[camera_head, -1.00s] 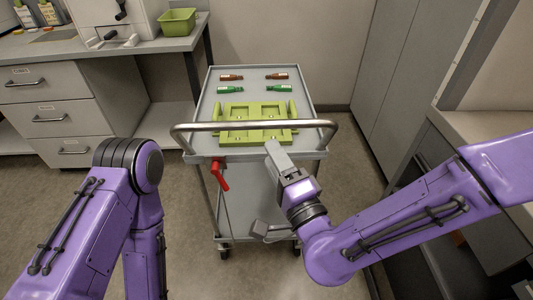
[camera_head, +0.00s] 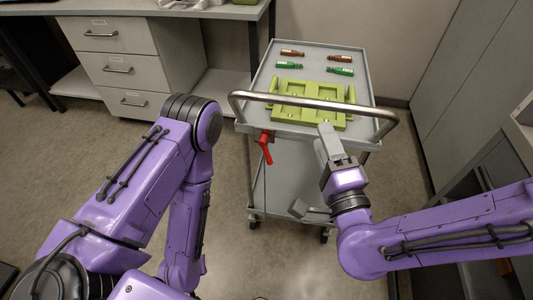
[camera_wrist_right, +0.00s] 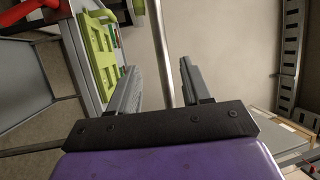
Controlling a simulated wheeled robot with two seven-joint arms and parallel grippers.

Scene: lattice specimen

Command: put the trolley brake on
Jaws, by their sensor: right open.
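The trolley (camera_head: 258,186) stands in the middle of the head view, its curved metal handle (camera_head: 290,101) towards me. A red brake lever (camera_head: 266,147) hangs below the left part of the handle, pointing downward. Part of red also shows at the top left of the right wrist view (camera_wrist_right: 27,12). My right gripper (camera_head: 326,130) is to the right of the lever, apart from it, near the handle. In the right wrist view its fingers (camera_wrist_right: 158,76) are spread with nothing held; the handle bar shows beyond the gap. My left arm shows at the left; its gripper is out of view.
On the trolley top lie a green fixture (camera_head: 289,92), two brown bottles (camera_head: 341,57) and two green bottles (camera_head: 340,71). A drawer unit (camera_head: 132,72) stands at the back left, grey cabinets (camera_head: 440,70) at the right. Floor left of the trolley is clear.

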